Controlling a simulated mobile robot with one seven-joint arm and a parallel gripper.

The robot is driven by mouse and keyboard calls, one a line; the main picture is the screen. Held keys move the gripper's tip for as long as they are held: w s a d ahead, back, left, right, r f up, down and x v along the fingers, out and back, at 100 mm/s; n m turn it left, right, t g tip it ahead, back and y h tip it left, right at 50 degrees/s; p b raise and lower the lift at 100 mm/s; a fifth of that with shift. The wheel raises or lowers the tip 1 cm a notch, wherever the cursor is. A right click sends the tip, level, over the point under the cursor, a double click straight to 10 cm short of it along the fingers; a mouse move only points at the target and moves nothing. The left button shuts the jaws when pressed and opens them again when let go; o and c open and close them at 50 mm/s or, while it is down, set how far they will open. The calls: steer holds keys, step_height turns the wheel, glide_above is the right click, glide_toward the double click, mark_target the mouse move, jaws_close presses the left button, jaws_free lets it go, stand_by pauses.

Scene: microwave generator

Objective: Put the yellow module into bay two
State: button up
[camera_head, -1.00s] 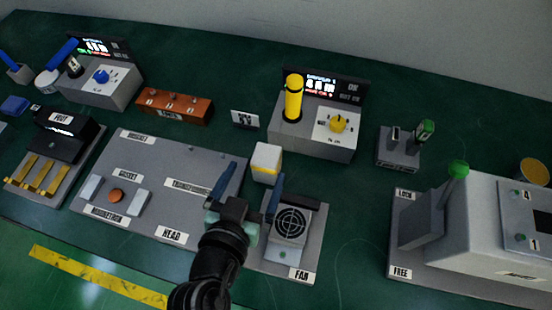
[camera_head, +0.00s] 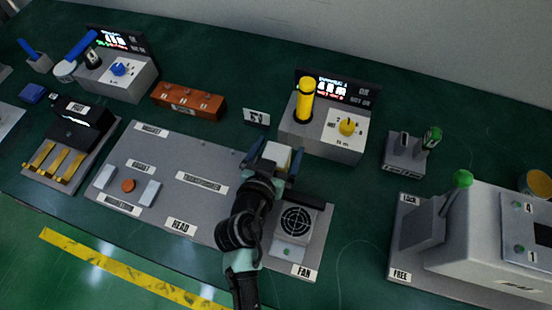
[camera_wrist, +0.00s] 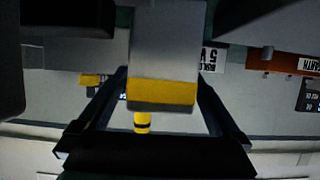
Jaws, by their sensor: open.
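The yellow module is a pale block with a yellow band (camera_head: 277,154), standing near the board's top right corner, in front of the yellow-cylinder unit. In the wrist view the pale block with its yellow band (camera_wrist: 162,92) fills the centre, between my fingers. My gripper (camera_head: 274,163) is open, with one dark finger on each side of the block. Whether the fingers touch it cannot be told. An orange-brown box with several marked spots (camera_head: 188,101) sits further left; its front label is too small to read, and I cannot tell which part is bay two.
The fan unit (camera_head: 294,222) stands right beside my gripper. A grey unit with a yellow cylinder and knob (camera_head: 322,131) stands behind the block. A small 5 V sign (camera_head: 256,117) lies between that unit and the orange-brown box.

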steer(key=shift+x, duration=0.85)
steer(key=shift+r, duration=0.1)
jaws_close()
